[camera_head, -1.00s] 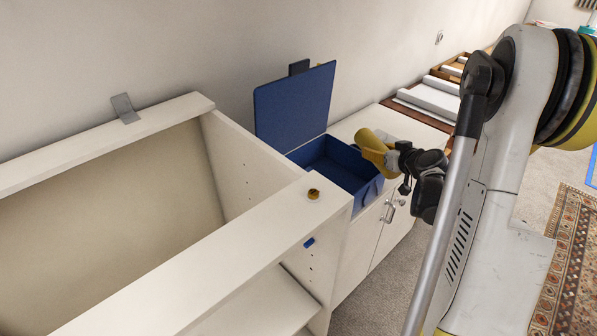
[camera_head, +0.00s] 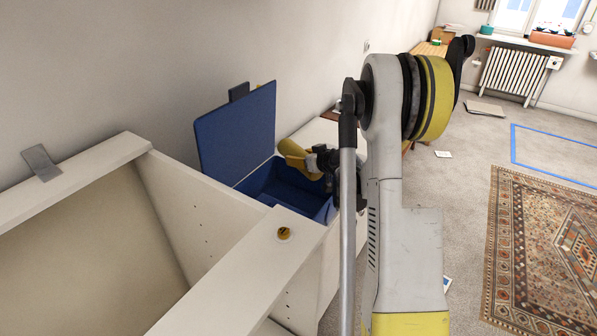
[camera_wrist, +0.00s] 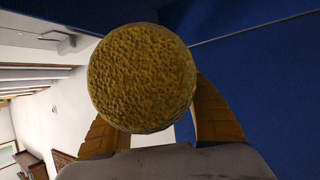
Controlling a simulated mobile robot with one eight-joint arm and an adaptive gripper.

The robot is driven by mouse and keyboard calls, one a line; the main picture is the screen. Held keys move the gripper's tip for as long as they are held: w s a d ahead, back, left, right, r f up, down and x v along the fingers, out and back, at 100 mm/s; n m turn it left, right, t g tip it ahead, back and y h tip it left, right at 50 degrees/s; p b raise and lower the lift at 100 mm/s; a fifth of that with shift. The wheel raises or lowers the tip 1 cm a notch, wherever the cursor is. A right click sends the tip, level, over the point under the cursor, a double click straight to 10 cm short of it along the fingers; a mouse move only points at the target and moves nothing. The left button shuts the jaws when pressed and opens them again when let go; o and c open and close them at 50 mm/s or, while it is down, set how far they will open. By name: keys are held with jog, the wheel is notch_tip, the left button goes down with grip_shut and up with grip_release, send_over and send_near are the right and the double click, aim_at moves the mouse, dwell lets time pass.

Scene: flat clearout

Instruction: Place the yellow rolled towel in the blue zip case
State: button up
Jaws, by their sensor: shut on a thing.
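The yellow rolled towel (camera_head: 294,152) is held in my gripper (camera_head: 308,160), above the back right part of the blue zip case. In the wrist view the round end of the towel (camera_wrist: 142,78) sits between the yellow fingers, which are shut on it. The blue zip case (camera_head: 262,190) stands open on a white cabinet top, with its lid (camera_head: 237,132) raised at the back left. The visible part of the case's inside looks empty.
A tall white shelf unit (camera_head: 185,195) stands close on the left of the case, its top edge near the case. A patterned rug (camera_head: 545,250) lies on the floor at right. A blue taped outline (camera_head: 560,152) marks the floor behind it. The wall is close behind the lid.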

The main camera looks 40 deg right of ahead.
jog(key=shift+w+f+b, duration=0.1)
jog(key=shift+f+b, duration=0.65)
jog(key=shift+f, duration=1.3)
jog(key=shift+f+b, duration=0.25)
jog(key=shift+b, duration=0.05)
jog(key=o, duration=1.2)
jog(key=shift+o, duration=0.2)
jog(key=shift+s+r+p, duration=0.2)
jog(key=shift+r+p, duration=0.3)
jog(key=p+v, duration=0.2)
jog(key=v, duration=0.9)
jog(key=shift+s, duration=0.25)
jog(key=shift+a, duration=0.15)
